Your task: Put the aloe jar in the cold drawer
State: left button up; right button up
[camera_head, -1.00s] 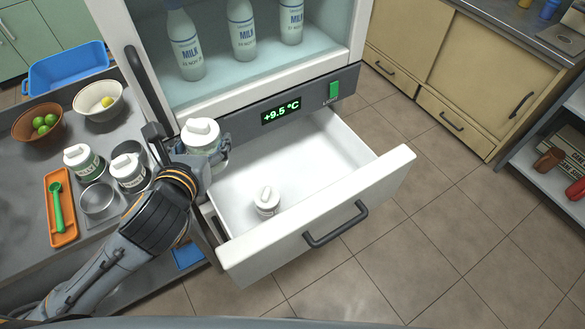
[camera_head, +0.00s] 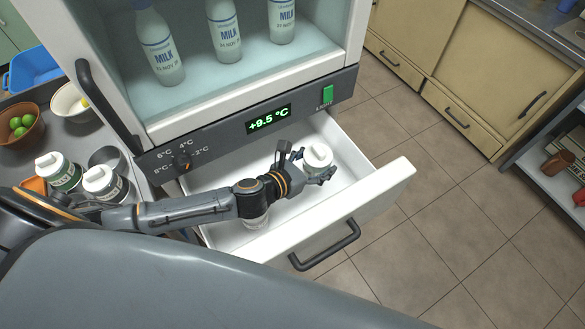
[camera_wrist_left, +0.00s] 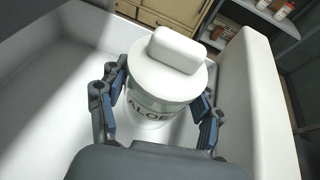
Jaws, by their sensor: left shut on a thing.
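A white jar with a white lid, the aloe jar (camera_head: 317,158), is held over the right part of the open white drawer (camera_head: 376,196). Its label reads "ALOE" in the left wrist view (camera_wrist_left: 168,85). My left gripper (camera_head: 310,172) is shut around the jar's body, one finger on each side in the left wrist view (camera_wrist_left: 158,112). The jar is upright or nearly so; I cannot tell whether its base touches the drawer floor. Another white jar (camera_head: 256,218) stands in the drawer, mostly hidden under my left arm. My right gripper is not in view.
The fridge above the drawer holds milk bottles (camera_head: 224,30) and its display (camera_head: 269,119) reads +9.5 °C. On the left counter stand two more lidded jars (camera_head: 103,184) and bowls (camera_head: 24,125). The drawer handle (camera_head: 325,246) faces the open tiled floor.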

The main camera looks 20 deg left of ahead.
pick_arm(q)
jog(key=f, duration=0.3)
jog(key=shift+w+d+f+b, duration=0.1)
jog(key=shift+w+f+b, duration=0.1)
jog(key=shift+b, duration=0.1)
jog(key=shift+f, duration=0.5)
jog(key=shift+f+b, duration=0.7)
jog(key=shift+f, duration=0.95)
jog(key=shift+f+b, duration=0.3)
jog(key=shift+f, duration=0.3)
jog(key=o, duration=1.5)
